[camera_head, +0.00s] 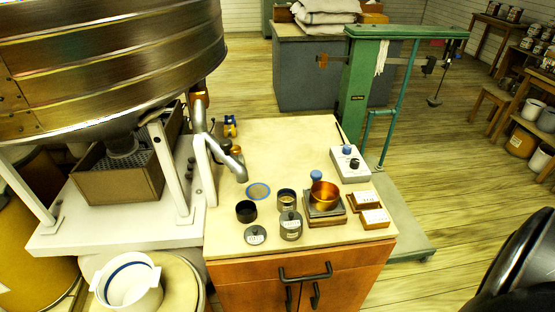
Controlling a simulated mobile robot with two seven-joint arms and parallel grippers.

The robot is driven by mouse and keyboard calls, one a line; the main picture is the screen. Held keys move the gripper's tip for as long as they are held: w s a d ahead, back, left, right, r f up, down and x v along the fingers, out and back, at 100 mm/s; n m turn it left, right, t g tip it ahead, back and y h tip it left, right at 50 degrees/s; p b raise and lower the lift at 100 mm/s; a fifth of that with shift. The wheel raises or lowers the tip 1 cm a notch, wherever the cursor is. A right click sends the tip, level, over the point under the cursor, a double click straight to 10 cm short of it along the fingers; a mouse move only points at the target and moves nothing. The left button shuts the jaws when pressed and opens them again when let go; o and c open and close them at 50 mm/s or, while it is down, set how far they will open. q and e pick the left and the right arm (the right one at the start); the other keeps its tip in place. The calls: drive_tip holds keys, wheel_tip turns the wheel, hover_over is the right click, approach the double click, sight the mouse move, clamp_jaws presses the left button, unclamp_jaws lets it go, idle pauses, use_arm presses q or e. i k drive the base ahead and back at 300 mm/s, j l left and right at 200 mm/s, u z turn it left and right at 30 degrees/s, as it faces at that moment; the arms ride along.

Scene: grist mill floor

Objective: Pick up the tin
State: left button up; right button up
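Several small containers stand on the pale top of a wooden cabinet (285,150). A grey lidded tin (291,228) with a pale label and a dark knob stands near the front edge. A similar grey tin (287,202) stands just behind it, its top appearing open. A black open cup (246,212) stands to the left. A low grey knobbed piece (255,236), a lid or a short tin, lies in front of the cup. I cannot tell which one the task means. Neither of my grippers shows in the head view.
A metal spout (232,163) hangs over the top's left side. A green platform scale (360,90) stands behind right. The top's back middle is clear.

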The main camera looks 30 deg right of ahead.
sight(286, 197)
drive_tip(key=z, duration=1.15)
